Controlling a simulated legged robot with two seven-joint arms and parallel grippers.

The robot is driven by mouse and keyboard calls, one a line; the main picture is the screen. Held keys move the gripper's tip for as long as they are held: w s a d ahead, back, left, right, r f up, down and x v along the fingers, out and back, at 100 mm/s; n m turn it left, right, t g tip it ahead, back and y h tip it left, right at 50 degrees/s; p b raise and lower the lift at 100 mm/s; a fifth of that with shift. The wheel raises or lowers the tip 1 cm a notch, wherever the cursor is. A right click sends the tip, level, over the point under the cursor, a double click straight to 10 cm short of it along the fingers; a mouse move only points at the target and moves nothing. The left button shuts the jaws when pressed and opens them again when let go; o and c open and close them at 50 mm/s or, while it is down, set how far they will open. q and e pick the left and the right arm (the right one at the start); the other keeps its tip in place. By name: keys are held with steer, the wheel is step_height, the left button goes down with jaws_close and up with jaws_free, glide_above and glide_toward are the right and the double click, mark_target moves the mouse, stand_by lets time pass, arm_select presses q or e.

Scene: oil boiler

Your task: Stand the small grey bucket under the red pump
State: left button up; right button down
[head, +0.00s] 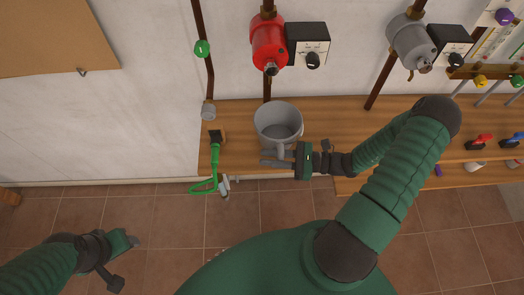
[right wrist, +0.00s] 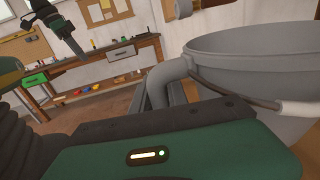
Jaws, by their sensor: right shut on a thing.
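The small grey bucket (head: 291,112) is upright over the wooden bench, just below the red pump (head: 268,42) in the head view. My right gripper (head: 280,158) is at the bucket's near side, shut on its grey side handle. In the right wrist view the bucket (right wrist: 255,75) fills the right side, with its curved handle (right wrist: 160,82) at the jaws and a wire bail with a white grip. Whether the bucket's base touches the bench is hidden. My left gripper (head: 128,241) is low at the left above the floor, away from the bucket; its jaws are unclear.
The wooden bench (head: 340,118) runs along the wall. A green hose-like tool (head: 213,165) lies left of the bucket. A grey pump (head: 408,42) hangs at the right, with pipes and valves around. The tiled floor (head: 160,220) in front is mostly clear.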

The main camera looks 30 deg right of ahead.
steer(key=w, duration=0.2)
steer(key=w+a, duration=0.1)
steer(key=w, duration=0.1)
steer(key=shift+f, duration=0.25)
step_height(320, 180, down, 3)
steer(key=shift+s+r, duration=0.1)
steer(key=shift+s, duration=0.05)
steer(key=shift+d+f, duration=0.2)
steer(key=c, duration=1.7)
jaws_free()
steer(key=shift+d, duration=0.15)
steer(key=o, duration=0.4)
arm_select(q)
steer(key=shift+a, duration=0.3)
steer(key=shift+a+f, duration=0.1)
arm_select(e)
steer(key=shift+a, duration=0.2)
